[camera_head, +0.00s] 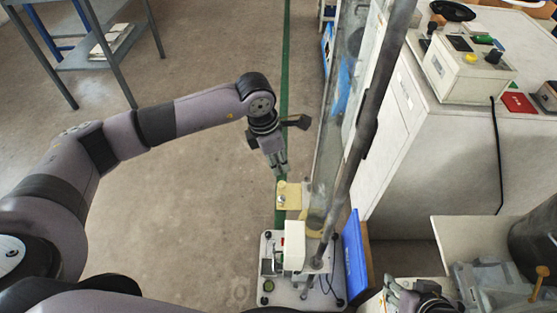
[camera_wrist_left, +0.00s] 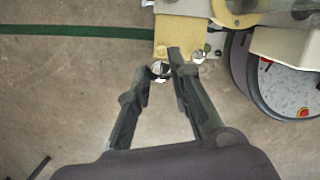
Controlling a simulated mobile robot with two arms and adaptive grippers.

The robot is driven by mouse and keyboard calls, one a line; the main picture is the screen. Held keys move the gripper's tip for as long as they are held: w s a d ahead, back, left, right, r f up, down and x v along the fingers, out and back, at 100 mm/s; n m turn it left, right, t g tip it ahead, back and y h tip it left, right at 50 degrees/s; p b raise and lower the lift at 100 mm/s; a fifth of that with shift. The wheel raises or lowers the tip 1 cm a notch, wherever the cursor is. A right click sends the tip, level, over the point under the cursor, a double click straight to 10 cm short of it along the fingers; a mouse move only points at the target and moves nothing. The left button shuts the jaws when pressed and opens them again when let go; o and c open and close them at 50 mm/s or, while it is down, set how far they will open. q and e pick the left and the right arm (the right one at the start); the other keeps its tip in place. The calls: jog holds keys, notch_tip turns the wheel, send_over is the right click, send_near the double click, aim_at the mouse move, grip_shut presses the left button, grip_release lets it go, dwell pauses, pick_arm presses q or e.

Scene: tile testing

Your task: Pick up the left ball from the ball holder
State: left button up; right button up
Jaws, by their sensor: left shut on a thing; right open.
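The ball holder (camera_head: 288,196) is a beige-yellow plate on the tall test stand; it also shows at the top of the left wrist view (camera_wrist_left: 180,32). A shiny silver ball, the left ball (camera_wrist_left: 160,71), is between my left gripper's fingertips (camera_wrist_left: 162,66) at the holder's near edge. A second silver ball (camera_wrist_left: 199,57) sits to its right, just outside the right finger. In the head view, my left gripper (camera_head: 281,172) points down at the holder, shut on the left ball. Whether the ball still touches the holder I cannot tell. My right gripper (camera_head: 420,297) is open at the bottom right.
The stand's glass column (camera_head: 347,110) rises close to the right of my left gripper. The stand's white base (camera_head: 288,292) is below, with a blue panel (camera_head: 355,252) beside it. A white cabinet (camera_head: 430,140) stands right.

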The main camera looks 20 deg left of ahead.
pick_arm(q)
jog(key=shift+s+a+r+p, duration=0.15)
jog(key=shift+r+p, duration=0.4)
jog(key=shift+r, duration=0.4)
pick_arm(e)
jog(key=shift+s+d+f+g+h, duration=0.2)
jog(key=shift+s+g, duration=0.25)
jog(key=shift+s, duration=0.35)
jog(key=shift+s+d+f+g, duration=0.1)
jog(key=shift+s+d+g, duration=0.25)
jog(key=shift+s, duration=0.5)
jog(key=shift+s+d+f+g+h, duration=0.1)
jog(key=shift+s+d+f+g, duration=0.1)
jog(key=shift+s+g, duration=0.45)
jog(key=shift+s, duration=0.15)
